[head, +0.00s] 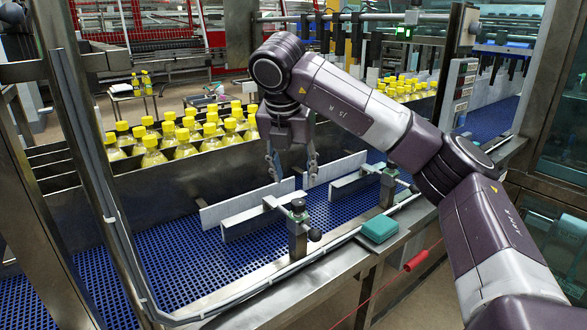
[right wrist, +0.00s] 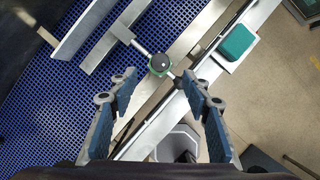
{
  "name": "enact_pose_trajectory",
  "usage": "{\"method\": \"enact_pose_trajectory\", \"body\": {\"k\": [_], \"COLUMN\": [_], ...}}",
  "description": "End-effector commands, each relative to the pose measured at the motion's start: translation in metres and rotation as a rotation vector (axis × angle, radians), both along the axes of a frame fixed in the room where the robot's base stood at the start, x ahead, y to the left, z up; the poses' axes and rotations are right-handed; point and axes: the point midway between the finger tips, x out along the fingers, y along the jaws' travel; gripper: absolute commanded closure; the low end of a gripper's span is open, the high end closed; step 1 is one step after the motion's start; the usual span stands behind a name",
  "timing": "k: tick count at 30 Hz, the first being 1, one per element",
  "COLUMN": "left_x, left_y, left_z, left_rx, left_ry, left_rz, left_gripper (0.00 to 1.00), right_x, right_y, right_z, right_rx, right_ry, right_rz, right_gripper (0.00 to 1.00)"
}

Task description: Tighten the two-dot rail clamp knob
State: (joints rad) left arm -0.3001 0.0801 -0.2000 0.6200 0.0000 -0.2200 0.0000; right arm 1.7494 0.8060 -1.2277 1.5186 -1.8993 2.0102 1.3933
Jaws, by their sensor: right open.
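Two rail clamps stand along the near side of the blue conveyor. The nearer clamp's knob (head: 298,205) is dark with a green ring; it also shows in the right wrist view (right wrist: 160,64), just beyond my fingertips. The farther clamp's knob (head: 390,166) is to the right in the head view. The dot marks are too small to read, so I cannot tell which is the two-dot knob. My right gripper (head: 292,168) points down, open and empty, above and apart from the nearer clamp. It also shows open in the right wrist view (right wrist: 158,90). My left gripper is not visible.
Grey divider plates (head: 250,217) stand on the blue conveyor (head: 190,267). A black ball handle (head: 314,235) sticks out beside the nearer clamp. A teal box (head: 380,229) lies on the frame edge, near a red handle (head: 417,261) on a cord. Yellow-capped bottles (head: 185,150) fill the lane behind.

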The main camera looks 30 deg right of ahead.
Motion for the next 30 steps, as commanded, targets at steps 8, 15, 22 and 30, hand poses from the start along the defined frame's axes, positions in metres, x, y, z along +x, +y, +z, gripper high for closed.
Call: {"method": "enact_pose_trajectory", "body": {"k": [8,15,22,30], "left_x": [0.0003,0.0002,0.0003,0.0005], "left_y": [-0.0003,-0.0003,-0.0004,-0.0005], "left_z": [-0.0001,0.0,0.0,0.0], "left_rx": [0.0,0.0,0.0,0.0], "left_ry": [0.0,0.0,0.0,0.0], "left_rz": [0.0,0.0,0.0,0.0], "left_gripper": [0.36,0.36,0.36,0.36], "right_x": [-0.0035,-0.0036,-0.0036,-0.0036], "right_y": [0.0035,0.0039,0.0038,0.0038], "right_z": [0.0123,0.0126,0.0125,0.0125], "right_rx": [-0.001,0.0,0.0,0.0], "right_ry": [-0.001,0.0,0.0,0.0], "right_rz": [0.0,0.0,0.0,0.0], "right_gripper": [0.56,0.56,0.56,0.56]}}
